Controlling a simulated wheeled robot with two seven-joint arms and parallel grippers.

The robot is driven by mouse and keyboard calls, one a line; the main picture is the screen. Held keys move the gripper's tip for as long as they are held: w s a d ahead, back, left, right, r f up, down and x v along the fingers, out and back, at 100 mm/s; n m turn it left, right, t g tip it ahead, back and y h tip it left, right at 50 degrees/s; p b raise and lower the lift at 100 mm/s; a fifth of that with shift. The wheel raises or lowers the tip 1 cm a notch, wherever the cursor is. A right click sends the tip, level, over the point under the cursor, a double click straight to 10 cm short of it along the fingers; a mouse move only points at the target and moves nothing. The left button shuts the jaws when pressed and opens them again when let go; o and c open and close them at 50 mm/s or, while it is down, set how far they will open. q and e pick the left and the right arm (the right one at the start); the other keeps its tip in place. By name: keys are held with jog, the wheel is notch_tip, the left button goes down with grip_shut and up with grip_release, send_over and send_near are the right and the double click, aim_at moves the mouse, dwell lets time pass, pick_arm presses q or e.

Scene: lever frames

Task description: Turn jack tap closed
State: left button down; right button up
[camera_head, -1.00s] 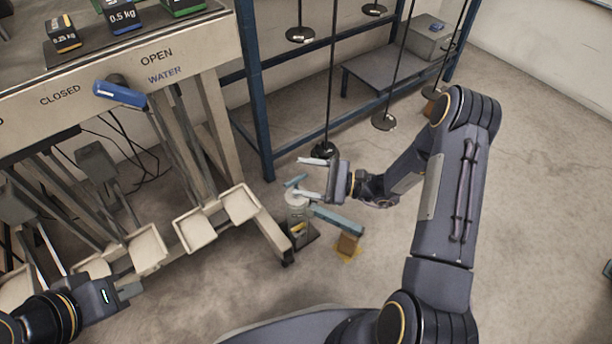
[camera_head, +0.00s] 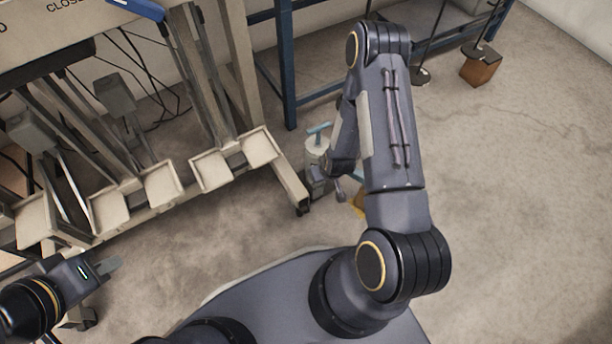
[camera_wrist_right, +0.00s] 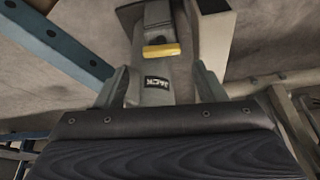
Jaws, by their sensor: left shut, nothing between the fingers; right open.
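The jack (camera_head: 316,158) stands on the floor by the bench's right leg. It is pale grey with a blue T-shaped piece (camera_head: 319,130) on top. My right arm hides part of it in the head view. In the right wrist view the jack's front (camera_wrist_right: 180,75) shows a JACK label and a yellow bar (camera_wrist_right: 161,50) above it. I cannot tell for sure which part is the tap. My right gripper (camera_wrist_right: 162,82) is open, its fingers either side of the label; contact is unclear. My left gripper (camera_head: 110,266) is shut and empty at lower left, away from the jack.
A bench with several pale trays (camera_head: 212,170) stands at the left, close to the jack. A blue rack post (camera_head: 279,65) rises behind it. A brown block (camera_head: 480,67) sits at the upper right. The floor on the right is clear.

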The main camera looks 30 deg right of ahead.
jog(key=b+x, duration=0.1)
jog(key=x, duration=0.1)
jog(key=b+x, duration=0.1)
jog(key=x, duration=0.2)
jog(key=b+x, duration=0.1)
jog(key=x, duration=0.2)
jog(key=shift+w+r, duration=0.2)
jog(key=shift+w, duration=0.1)
jog(key=c, duration=0.7)
